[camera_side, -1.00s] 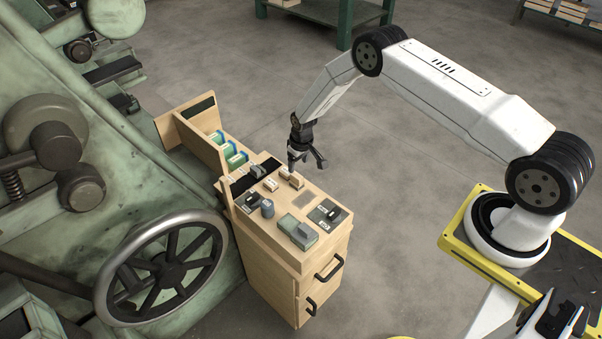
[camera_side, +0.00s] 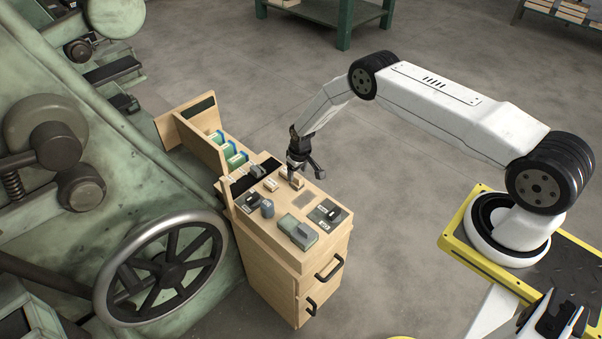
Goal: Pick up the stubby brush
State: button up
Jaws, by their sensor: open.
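My gripper (camera_side: 304,174) is open, pointing down over the far right part of the wooden crate top (camera_side: 312,258). Nothing shows between its fingers. Small tan blocks (camera_side: 271,184) lie on the crate top to the left of the gripper; another tan piece (camera_side: 285,184) is right by its left finger, partly hidden. I cannot tell at this size which piece is the stubby brush, or whether the finger touches anything.
Green items (camera_side: 236,158) stand in the back rack. A large handwheel (camera_side: 170,262) is close on the left.

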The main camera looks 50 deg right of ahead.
jog(key=shift+w+f, duration=0.15)
jog(key=shift+f, duration=1.25)
grip_shut()
